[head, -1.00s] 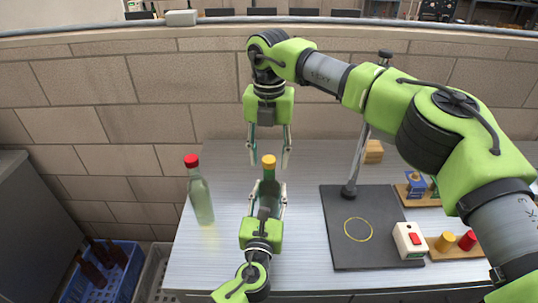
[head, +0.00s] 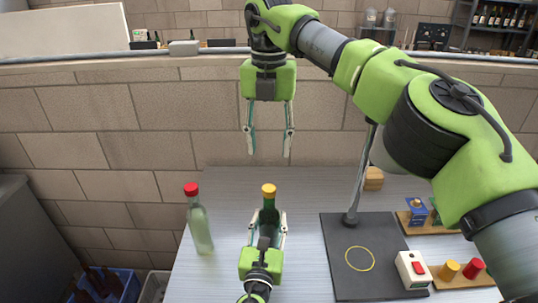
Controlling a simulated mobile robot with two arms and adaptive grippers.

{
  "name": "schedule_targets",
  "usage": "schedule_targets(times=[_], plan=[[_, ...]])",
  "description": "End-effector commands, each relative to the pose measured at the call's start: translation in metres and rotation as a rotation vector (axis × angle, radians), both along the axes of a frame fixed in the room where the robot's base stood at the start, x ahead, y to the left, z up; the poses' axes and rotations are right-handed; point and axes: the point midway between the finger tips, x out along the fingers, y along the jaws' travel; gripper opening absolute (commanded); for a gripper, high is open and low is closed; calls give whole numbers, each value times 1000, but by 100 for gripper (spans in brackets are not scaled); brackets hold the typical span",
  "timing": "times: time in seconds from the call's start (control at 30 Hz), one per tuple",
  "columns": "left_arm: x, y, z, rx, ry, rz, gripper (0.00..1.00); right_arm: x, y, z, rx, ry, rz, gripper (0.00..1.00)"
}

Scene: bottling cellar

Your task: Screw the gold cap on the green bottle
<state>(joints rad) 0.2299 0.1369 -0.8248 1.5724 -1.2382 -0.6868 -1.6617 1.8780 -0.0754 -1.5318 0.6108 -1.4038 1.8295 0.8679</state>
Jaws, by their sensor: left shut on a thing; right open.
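The green bottle (head: 269,217) stands upright on the metal table with the gold cap (head: 269,190) on its top. I cannot tell how tightly the cap sits. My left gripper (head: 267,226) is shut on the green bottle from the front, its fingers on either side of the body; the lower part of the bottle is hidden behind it. My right gripper (head: 269,152) is open and empty, pointing down above and behind the cap, clear of it.
A clear bottle with a red cap (head: 199,225) stands to the left. On the right are a black mat (head: 345,278) with a yellow ring, a white box with a red switch (head: 412,268), and a wooden holder (head: 462,282) with a gold and a red cap. The table between is clear.

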Motion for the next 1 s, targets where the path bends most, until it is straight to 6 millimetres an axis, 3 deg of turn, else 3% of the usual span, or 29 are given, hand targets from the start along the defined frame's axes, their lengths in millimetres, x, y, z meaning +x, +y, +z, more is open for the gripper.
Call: schedule_targets(times=[0.27,0.3,0.37,0.77,1.0], plan=[[0,0,0,-1,0,0,0,0,0,2,0,0,0,42],[0,0,0,-1,0,0,44,0,0,2,0,0,0,42],[0,0,0,-1,0,0,59,0,0,2,0,0,-1,42],[-4,0,0,0,1,0,59,0,0,2,0,0,-1,42],[-43,6,-2,-2,3,-1,59,0,0,2,1,0,-1,42]])
